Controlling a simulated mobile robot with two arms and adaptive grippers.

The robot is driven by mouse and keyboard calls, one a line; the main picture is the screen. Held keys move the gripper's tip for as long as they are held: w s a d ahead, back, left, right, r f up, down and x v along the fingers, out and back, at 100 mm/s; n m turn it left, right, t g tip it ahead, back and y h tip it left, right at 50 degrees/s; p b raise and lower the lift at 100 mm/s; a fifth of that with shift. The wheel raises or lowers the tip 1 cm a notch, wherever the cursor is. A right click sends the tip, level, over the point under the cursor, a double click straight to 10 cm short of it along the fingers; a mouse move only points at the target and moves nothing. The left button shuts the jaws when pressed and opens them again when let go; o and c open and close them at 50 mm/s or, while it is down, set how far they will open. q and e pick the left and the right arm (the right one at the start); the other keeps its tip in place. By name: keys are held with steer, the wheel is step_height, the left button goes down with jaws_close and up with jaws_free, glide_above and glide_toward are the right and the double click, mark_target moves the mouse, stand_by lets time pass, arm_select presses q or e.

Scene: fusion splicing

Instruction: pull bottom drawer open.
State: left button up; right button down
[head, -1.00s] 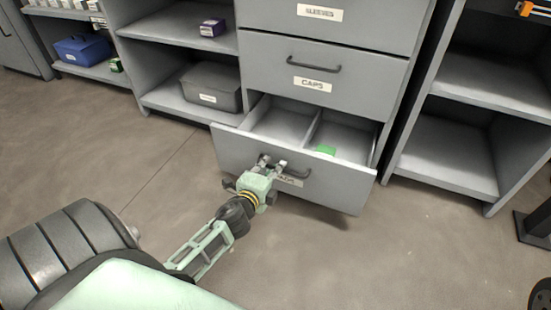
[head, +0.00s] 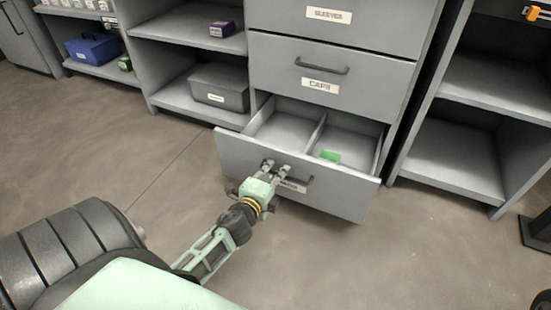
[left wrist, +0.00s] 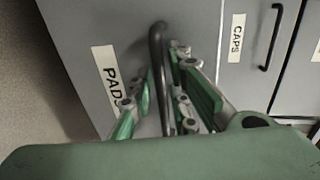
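The bottom drawer (head: 240,165) is pulled part-way out of the grey cabinet. Its inside shows two compartments, with a small green item (head: 330,157) in the right one. Its dark bar handle (head: 300,181) is partly hidden by my left gripper (head: 277,168). The left wrist view shows the drawer's PADS label (left wrist: 108,75) and the handle (left wrist: 157,45) running between the fingers of the left gripper (left wrist: 160,95). The fingers appear closed around the bar, though the exact contact is hard to see. My right gripper is not in view.
The CAPS drawer (head: 375,78) and SLEEVES drawer (head: 385,25) above are shut. An open shelf unit (head: 455,155) stands right. The floor (head: 310,255) before the drawer is clear.

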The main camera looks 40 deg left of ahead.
arm_select(q)
steer(key=v, duration=1.2)
stand_by(0.3)
